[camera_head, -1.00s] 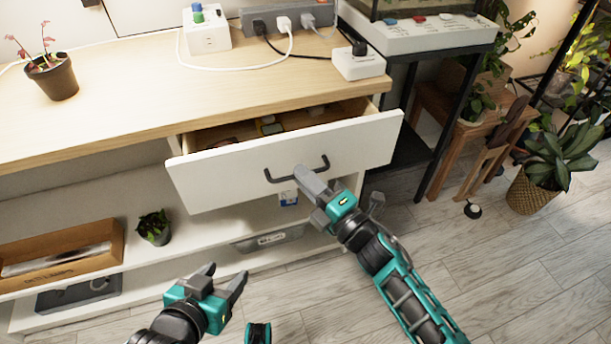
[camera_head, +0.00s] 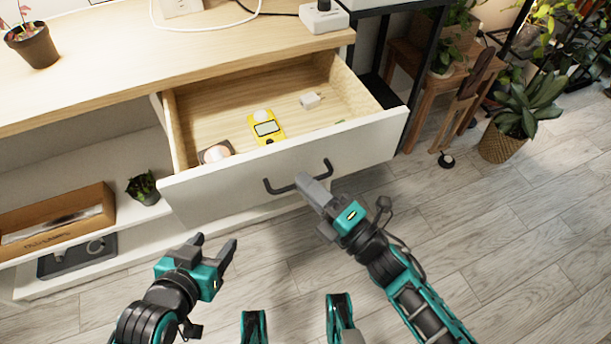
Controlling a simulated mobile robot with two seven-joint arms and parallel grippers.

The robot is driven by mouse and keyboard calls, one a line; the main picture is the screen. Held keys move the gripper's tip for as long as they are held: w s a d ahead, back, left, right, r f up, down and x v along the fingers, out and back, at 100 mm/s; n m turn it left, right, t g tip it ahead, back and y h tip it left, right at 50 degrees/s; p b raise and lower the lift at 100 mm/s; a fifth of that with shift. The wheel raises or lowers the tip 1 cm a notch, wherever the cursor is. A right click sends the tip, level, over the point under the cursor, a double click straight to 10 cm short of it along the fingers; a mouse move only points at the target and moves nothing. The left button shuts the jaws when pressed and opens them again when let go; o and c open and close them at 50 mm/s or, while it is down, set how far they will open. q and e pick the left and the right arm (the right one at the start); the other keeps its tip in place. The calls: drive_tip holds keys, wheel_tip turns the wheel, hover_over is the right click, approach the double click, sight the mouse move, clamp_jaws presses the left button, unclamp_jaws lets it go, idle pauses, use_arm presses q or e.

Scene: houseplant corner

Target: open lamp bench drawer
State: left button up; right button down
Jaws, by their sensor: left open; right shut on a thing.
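The bench drawer (camera_head: 230,195) is pulled well out from under the wooden top, and its inside shows. A dark bar handle (camera_head: 284,189) sits on its white front. My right gripper (camera_head: 312,188) is shut on the handle, near its middle; the fingertips partly cover it. My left gripper (camera_head: 212,248) is open and empty, low in front of the drawer and apart from it. Inside the drawer lie a yellow meter (camera_head: 267,129), a small white plug (camera_head: 311,100) and a round pale item (camera_head: 215,152) at the front left.
The bench top (camera_head: 150,75) carries a potted plant (camera_head: 33,45) and a white socket box (camera_head: 323,16). On the shelves at left are a small plant (camera_head: 143,188) and a cardboard box (camera_head: 60,222).

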drive_tip(key=shift+s+d, duration=0.1)
drive_tip(key=c, duration=1.2)
unclamp_jaws()
drive_tip(key=v, duration=1.3)
drive_tip(key=shift+p, duration=0.3)
